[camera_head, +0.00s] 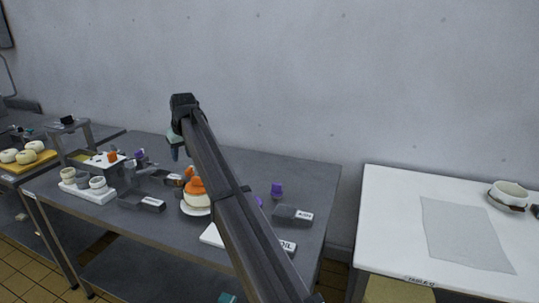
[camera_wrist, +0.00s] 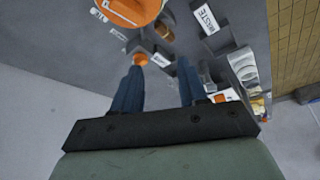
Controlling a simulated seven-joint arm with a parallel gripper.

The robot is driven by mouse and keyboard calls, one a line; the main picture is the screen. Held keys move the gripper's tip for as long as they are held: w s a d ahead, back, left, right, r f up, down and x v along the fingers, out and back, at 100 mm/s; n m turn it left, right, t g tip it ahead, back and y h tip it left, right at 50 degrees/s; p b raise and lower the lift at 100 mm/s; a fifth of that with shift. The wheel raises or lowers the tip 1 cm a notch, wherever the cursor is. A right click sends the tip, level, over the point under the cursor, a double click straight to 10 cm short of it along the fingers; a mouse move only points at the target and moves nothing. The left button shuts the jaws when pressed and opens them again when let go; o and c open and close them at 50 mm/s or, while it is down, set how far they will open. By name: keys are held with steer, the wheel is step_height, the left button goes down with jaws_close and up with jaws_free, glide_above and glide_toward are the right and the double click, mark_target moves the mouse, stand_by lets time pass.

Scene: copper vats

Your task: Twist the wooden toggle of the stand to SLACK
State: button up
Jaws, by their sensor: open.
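My gripper (camera_head: 174,150) hangs high over the back of the grey table, its fingers pointing down. In the wrist view its two blue fingers (camera_wrist: 158,75) are apart, with nothing held between them. A small stand (camera_head: 105,160) with a white top and an orange piece on it is at the left of the table, left of and below my gripper. A taller grey stand (camera_head: 72,126) with a black piece on top is behind it, further left. The wooden toggle and any SLACK mark cannot be made out in either view.
An orange-topped pot (camera_head: 196,192) is in the table's middle, partly beside my arm. A white tray (camera_head: 90,190) holds pale cups. Labelled grey bins (camera_head: 290,213) and purple pieces (camera_head: 277,190) lie about. A white table (camera_head: 380,225) with a bowl (camera_head: 509,194) stands right.

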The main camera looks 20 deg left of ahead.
steer(key=w+d+f+m+t, duration=0.1)
steer(key=w+d+f+m, duration=0.1)
steer(key=w+d, duration=0.8)
steer(key=w+d+f+m+t+h, duration=0.1)
steer(key=w+d+f, duration=0.3)
steer(key=w+d, duration=0.7)
steer(key=d+m, duration=0.1)
steer(key=d, duration=0.2)
steer(key=shift+f+t+h, duration=0.2)
steer(key=shift+t+h, duration=0.1)
steer(key=shift+t, duration=0.1)
steer(key=shift+w, duration=0.1)
